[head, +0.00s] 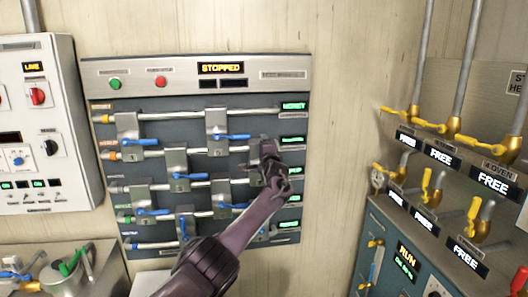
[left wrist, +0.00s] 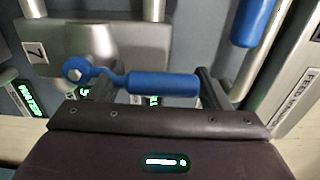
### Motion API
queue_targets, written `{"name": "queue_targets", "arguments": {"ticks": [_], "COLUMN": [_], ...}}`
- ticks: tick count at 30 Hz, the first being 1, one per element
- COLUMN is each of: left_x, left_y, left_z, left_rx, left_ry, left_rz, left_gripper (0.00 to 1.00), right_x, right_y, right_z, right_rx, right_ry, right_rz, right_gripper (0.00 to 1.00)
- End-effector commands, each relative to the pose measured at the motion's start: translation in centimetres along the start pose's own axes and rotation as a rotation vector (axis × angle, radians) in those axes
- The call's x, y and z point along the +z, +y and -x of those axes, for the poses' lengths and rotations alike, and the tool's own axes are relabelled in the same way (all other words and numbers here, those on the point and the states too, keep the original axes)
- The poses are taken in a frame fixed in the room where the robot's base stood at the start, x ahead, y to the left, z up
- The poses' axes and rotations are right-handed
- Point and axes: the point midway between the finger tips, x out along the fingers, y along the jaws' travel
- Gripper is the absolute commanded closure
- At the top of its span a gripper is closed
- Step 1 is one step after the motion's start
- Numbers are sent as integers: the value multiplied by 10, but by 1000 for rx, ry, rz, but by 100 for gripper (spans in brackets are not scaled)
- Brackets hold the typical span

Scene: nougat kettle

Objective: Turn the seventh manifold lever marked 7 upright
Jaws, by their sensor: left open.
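The lever marked 7 has a blue handle (left wrist: 165,84) and a round pivot at its left end in the left wrist view. The 7 plate (left wrist: 36,52) is on the grey valve block (left wrist: 100,45) beside it. There the handle runs crosswise to the pipes, at about a right angle to another blue lever. My left gripper (left wrist: 158,88) has its fingers apart, one by the pivot end and one by the handle's tip, with the handle between them. In the head view my left gripper (head: 271,168) is at the right part of the manifold panel and hides most of this lever.
The manifold panel (head: 185,75) shows STOPPED and carries several other blue levers, one (left wrist: 254,20) close to my gripper. A white control box (head: 30,120) is at left. Yellow-handled valves (head: 465,145) project at right. Bare wall lies between panel and valves.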

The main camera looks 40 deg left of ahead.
Motion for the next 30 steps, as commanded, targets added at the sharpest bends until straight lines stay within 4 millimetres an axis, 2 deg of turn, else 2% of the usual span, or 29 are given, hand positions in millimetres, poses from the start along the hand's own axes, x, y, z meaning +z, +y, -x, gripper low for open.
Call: {"name": "queue_targets", "arguments": {"ticks": [8,21,30], "left_x": [0,-1,-1], "left_y": [1,2,1], "left_z": [11,63,78], "left_rx": [-2,-2,1], "left_ry": [-1,1,1], "left_rz": [-1,-1,-1], "left_gripper": [29,29,29], "right_x": [0,1,1], "right_y": [-2,-4,-4], "right_z": [-2,-18,-21], "right_rx": [-2,-5,-5], "right_ry": [0,1,1], "right_rz": [1,1,1], "right_gripper": [29,29,29]}}
